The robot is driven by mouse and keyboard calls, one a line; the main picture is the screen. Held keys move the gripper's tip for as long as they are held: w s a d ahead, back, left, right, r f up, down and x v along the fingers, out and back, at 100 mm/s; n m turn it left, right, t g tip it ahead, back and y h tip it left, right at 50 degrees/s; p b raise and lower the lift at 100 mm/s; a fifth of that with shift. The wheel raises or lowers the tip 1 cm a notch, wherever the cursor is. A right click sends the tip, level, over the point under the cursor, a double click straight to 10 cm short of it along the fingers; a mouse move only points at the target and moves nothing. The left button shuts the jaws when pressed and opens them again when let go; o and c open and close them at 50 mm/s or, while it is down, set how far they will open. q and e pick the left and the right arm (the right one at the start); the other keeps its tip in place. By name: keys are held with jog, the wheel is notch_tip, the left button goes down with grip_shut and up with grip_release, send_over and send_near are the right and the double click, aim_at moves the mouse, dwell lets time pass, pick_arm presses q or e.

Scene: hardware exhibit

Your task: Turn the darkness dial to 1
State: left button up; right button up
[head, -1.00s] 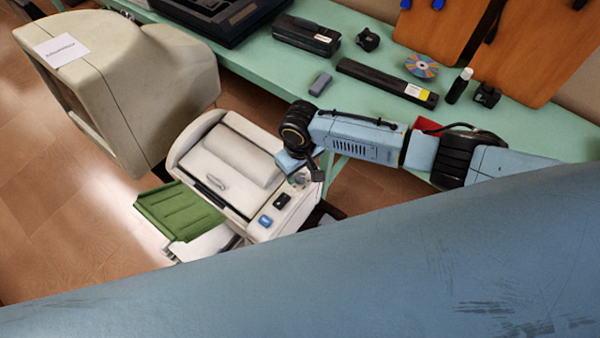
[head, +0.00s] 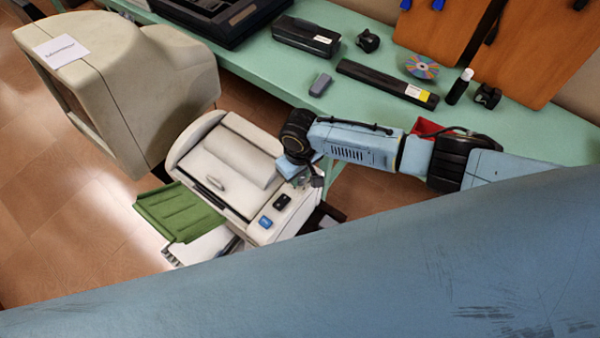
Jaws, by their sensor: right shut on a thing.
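The white copier-like machine (head: 222,182) stands at the middle left, with a lid, a black button and a blue button (head: 265,222) on its right-hand panel. My right gripper (head: 304,179) is at the upper right corner of that panel, pointing down. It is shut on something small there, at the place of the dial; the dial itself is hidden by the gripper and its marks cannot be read. My left gripper is not in view; a large blue surface of my own body fills the lower part of the picture.
A big beige monitor-like case (head: 120,85) stands to the left of the machine. A green tray (head: 178,211) sticks out at its front left. The green table (head: 390,85) behind holds black devices, a disc (head: 421,67) and a small bottle (head: 460,86).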

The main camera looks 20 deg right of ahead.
jog(key=n+p, duration=0.1)
jog(key=n, duration=0.2)
jog(key=shift+r, duration=0.1)
jog(key=n, duration=0.2)
jog(key=shift+n+p, duration=0.3)
jog(key=shift+p, duration=0.1)
jog(key=n, duration=0.3)
jog(key=shift+n+p, duration=0.3)
jog(key=shift+n, duration=1.5)
jog(key=o, duration=1)
